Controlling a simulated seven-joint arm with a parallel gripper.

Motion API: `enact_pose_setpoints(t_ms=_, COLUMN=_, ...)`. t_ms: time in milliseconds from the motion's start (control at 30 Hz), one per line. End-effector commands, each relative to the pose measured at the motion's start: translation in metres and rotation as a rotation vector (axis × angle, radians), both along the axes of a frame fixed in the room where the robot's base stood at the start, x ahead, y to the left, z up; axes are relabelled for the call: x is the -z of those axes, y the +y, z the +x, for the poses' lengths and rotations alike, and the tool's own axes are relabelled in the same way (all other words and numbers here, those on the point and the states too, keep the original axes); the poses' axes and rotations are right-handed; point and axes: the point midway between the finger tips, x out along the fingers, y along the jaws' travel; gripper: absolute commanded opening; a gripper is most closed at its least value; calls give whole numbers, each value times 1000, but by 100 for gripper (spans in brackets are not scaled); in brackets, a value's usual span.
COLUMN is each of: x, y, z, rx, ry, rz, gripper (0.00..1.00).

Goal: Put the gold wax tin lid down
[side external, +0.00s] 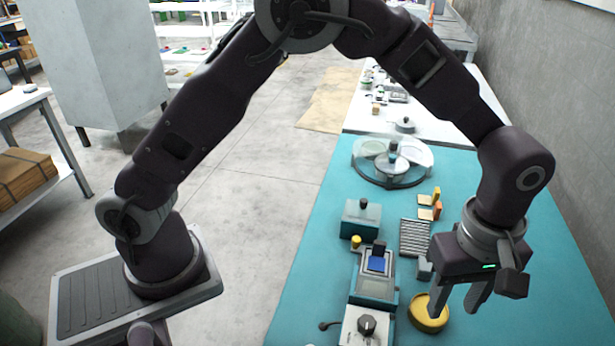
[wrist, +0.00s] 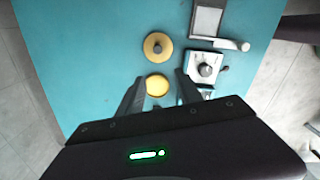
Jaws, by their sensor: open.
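The gold wax tin lid (wrist: 151,50), a round gold disc with a grey knob in its middle, appears to lie flat on the teal table in the wrist view. I cannot make it out in the side view. A second gold disc, plain yellow on top, looks like the wax tin (wrist: 158,86); it shows between my fingers in the wrist view. A gold round, probably this tin, shows in the side view (side external: 425,318), partly behind a finger. My gripper (wrist: 160,78) is open and empty, fingers pointing down above the table; it also shows in the side view (side external: 458,303).
A white box with a dark knob (wrist: 207,70) stands close beside the tin. A grey tray-like piece (wrist: 207,21) and white cylinder lie past it. In the side view, a teal box (side external: 360,218), ribbed grey plate (side external: 415,238) and round divided tray (side external: 393,161) stand farther back.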

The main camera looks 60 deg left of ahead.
Motion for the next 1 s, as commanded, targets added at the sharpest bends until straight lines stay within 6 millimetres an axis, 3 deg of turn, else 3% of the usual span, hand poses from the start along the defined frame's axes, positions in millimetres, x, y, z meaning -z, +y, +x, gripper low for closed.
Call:
enact_pose_setpoints(t_ms=33, x=-33, y=22, z=1, rx=53, ry=-34, rz=-25, gripper=42)
enact_pose_setpoints(t_ms=100, x=-80, y=63, z=-7, rx=177, ry=-91, rz=-45, gripper=42)
enact_pose_setpoints(t_ms=167, x=-115, y=99, z=-24, rx=298, ry=-151, rz=-47, gripper=42)
enact_pose_setpoints(t_ms=200, x=-135, y=123, z=-39, rx=382, ry=-194, rz=-40, gripper=42)
enact_pose_setpoints(t_ms=300, x=-169, y=178, z=-89, rx=606, ry=-305, rz=22, gripper=42)
enact_pose_setpoints(t_ms=433, x=-175, y=221, z=-153, rx=858, ry=-402, rz=160, gripper=42)
enact_pose_setpoints(t_ms=500, x=-169, y=233, z=-177, rx=954, ry=-423, rz=227, gripper=42)
enact_pose_setpoints(t_ms=600, x=-161, y=241, z=-195, rx=1034, ry=-433, rz=288, gripper=42)
enact_pose_setpoints(t_ms=1000, x=-159, y=242, z=-199, rx=1065, ry=-434, rz=306, gripper=42)
